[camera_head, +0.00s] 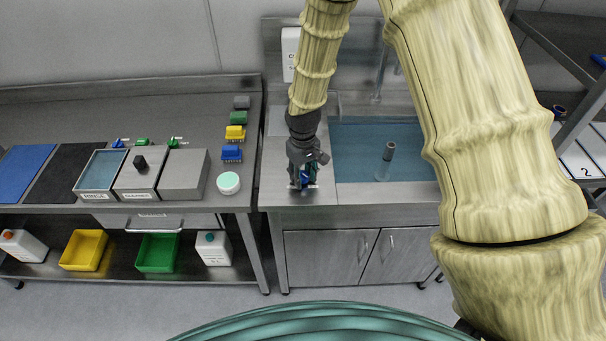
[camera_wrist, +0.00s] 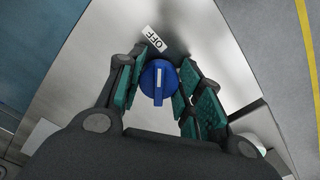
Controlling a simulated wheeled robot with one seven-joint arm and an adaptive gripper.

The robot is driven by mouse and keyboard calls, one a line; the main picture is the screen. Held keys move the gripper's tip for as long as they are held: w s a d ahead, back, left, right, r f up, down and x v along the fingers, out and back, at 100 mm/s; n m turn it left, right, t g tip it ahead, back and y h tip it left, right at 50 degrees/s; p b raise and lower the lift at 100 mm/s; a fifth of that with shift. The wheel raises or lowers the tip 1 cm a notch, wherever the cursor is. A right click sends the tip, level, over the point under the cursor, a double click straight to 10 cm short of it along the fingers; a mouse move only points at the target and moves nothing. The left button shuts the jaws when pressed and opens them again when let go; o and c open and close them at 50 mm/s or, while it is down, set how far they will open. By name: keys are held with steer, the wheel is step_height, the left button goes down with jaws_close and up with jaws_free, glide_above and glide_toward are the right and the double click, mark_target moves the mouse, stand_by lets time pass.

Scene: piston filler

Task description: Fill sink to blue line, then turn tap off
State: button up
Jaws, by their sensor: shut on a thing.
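The tap (camera_head: 382,75) is a thin spout behind the basin, partly hidden by my arm. A blue round knob (camera_wrist: 158,83) with a white pointer mark sits on the steel counter left of the basin, next to a label reading OFF (camera_wrist: 154,38).
A steel bench (camera_head: 60,100) at the left holds a water-filled rinse tray (camera_head: 100,172), a grey lidded box (camera_head: 184,175), coloured brushes and a round white-green tub (camera_head: 228,183). Shelving (camera_head: 570,45) stands at the right. Yellow (camera_head: 84,250) and green (camera_head: 157,253) bins sit below the bench.

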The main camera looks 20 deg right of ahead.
mark_target(303, 176)
steer(key=o, duration=1)
steer(key=shift+o, duration=0.2)
step_height(303, 176, up, 12)
stand_by(0.6)
